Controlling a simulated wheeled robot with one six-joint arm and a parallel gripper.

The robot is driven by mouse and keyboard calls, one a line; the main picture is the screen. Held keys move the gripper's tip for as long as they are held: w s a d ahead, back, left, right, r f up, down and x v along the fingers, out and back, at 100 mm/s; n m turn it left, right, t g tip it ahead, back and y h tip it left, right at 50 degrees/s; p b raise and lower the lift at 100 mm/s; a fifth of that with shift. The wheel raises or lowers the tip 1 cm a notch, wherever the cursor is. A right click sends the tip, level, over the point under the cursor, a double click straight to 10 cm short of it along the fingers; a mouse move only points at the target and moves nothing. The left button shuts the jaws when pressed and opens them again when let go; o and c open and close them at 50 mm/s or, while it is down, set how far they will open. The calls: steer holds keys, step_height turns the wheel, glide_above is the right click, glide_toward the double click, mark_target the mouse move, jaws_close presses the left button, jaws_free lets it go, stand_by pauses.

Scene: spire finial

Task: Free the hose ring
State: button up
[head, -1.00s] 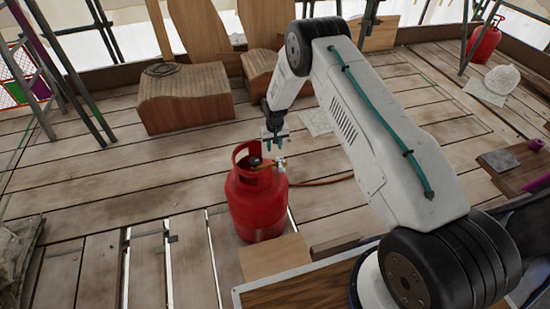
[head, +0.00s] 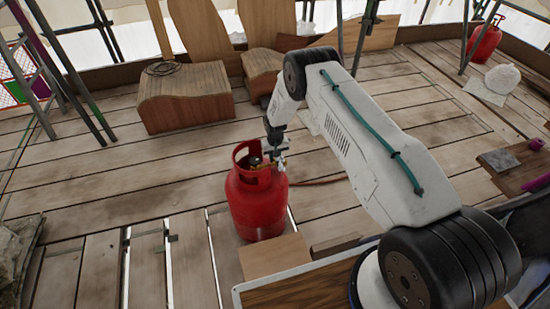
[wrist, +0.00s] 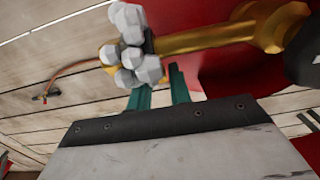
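The red gas cylinder (head: 258,208) stands upright on the deck in the head view, its valve inside the collar. In the wrist view its brass valve (wrist: 205,40) runs across the top, with a lumpy pale grey-white knob-like ring (wrist: 130,45) at its left end. An orange-brown hose (wrist: 78,70) leads left from there; it also shows in the head view (head: 318,181). My gripper (wrist: 160,85) has its two teal fingers apart, with a visible gap between them. The tips are just below the pale ring; I cannot tell whether they touch it.
Wooden boxes (head: 185,105) stand behind on the plank deck. A wooden block (head: 272,257) is close in front of the cylinder. Another red cylinder (head: 486,42) is far right. Scaffold poles stand at left. Deck left of the cylinder is clear.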

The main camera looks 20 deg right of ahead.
jaws_close()
steer(key=shift+r+t, duration=0.1)
steer(key=shift+t, duration=0.2)
steer(key=shift+s+a+r+t, duration=0.1)
steer(key=shift+r+t, duration=0.2)
steer(key=shift+t, duration=0.6)
steer(key=shift+s+r+t, duration=0.1)
steer(key=shift+r+t, duration=0.15)
steer(key=shift+t, duration=0.65)
steer(key=shift+r+t, duration=0.2)
steer(key=shift+t, duration=0.5)
steer(key=shift+s+r+t, duration=0.2)
steer(key=shift+t, duration=0.55)
steer(key=shift+s+r+t, duration=0.15)
steer(key=shift+r+t, duration=0.05)
steer(key=shift+t, duration=0.55)
steer(key=shift+o, duration=2.2)
jaws_free()
